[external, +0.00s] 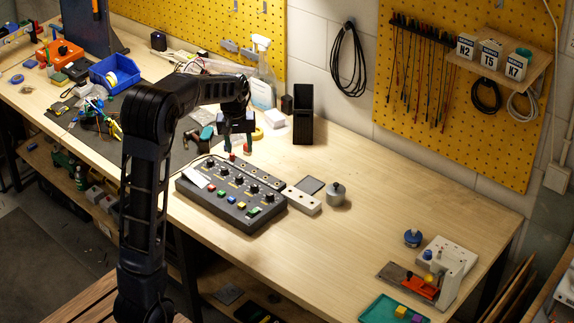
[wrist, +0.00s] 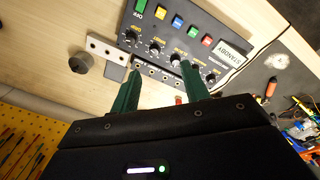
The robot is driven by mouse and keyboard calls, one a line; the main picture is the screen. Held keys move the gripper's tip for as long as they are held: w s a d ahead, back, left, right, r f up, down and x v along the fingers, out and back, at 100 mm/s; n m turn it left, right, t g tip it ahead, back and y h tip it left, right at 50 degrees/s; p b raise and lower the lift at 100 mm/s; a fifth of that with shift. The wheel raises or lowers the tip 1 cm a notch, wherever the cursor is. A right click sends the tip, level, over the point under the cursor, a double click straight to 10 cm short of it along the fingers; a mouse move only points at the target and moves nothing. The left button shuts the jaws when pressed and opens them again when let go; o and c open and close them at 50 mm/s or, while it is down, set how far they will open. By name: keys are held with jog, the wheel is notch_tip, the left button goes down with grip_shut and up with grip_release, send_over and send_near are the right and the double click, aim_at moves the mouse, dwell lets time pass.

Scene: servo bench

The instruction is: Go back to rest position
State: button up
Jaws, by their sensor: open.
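My gripper (external: 237,154) hangs over the back edge of a dark control box (external: 226,209), its fingers pointing down. In the wrist view, the two green fingers of my gripper (wrist: 164,84) are apart, with nothing seen held between them. The control box (wrist: 158,45) there shows knobs, coloured buttons and a label reading STANDBY. A small red piece shows between the fingers near the box's back edge; I cannot tell whether a finger touches the box. My arm is bent and reaches out over the bench.
A pale block with holes (external: 301,200) and a grey knobbed cylinder (external: 336,194) stand right of the box. A black holder (external: 303,113), spray bottle (external: 262,62) and blue bin (external: 114,74) stand farther back. The bench's right middle (external: 400,190) is mostly clear.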

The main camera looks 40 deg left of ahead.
jog(key=s+d+r+m+t, duration=0.1)
jog(key=s+d+r+m, duration=0.1)
jog(key=s+d+r, duration=0.5)
jog(key=s+d+r+m+t, duration=0.1)
jog(key=s+d+r+m, duration=0.1)
jog(key=s+d, duration=0.6)
jog(key=s+d+f+m, duration=0.1)
jog(key=s+d+m, duration=0.1)
jog(key=s, duration=0.7)
jog(key=s+d+f+m+t, duration=0.1)
jog(key=s+d+m, duration=0.1)
jog(key=s, duration=0.8)
jog(key=shift+s+d+f+t, duration=0.15)
jog(key=shift+s+f+t, duration=0.05)
jog(key=shift+f+t, duration=0.15)
jog(key=shift+w, duration=0.1)
dwell(0.5)
